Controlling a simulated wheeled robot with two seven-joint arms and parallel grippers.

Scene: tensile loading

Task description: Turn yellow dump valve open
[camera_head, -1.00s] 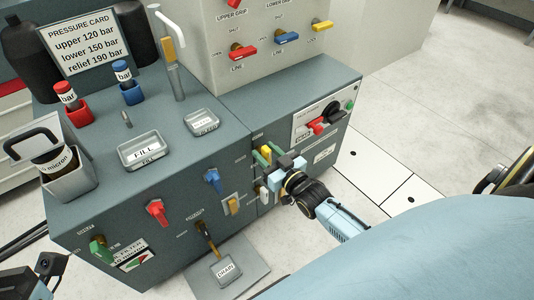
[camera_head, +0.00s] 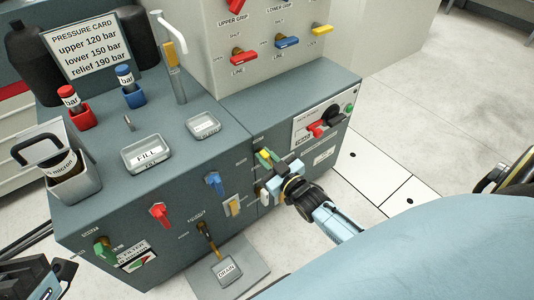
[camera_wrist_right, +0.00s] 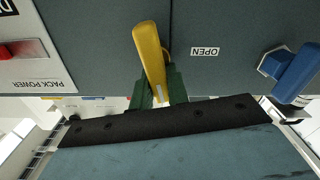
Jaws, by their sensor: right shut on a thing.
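The yellow dump valve handle (camera_head: 265,157) is on the front of the grey cabinet, below its top edge. In the right wrist view, the handle (camera_wrist_right: 150,58) runs down the picture, leaning slightly, with its lower end between the green fingers of my right gripper (camera_wrist_right: 161,92). An OPEN label (camera_wrist_right: 205,51) is to its right there, and the handle does not point at it. In the head view, my right gripper (camera_head: 272,160) is shut on the handle and hides part of it. My left gripper (camera_head: 38,276) is at the bottom left corner, away from the valve; its fingers are unclear.
Blue (camera_head: 214,182), red (camera_head: 160,214) and green (camera_head: 104,249) valve handles are left of the yellow one. A red switch (camera_head: 317,130) is on the white panel to the right. A drain tray (camera_head: 227,270) is on the floor below.

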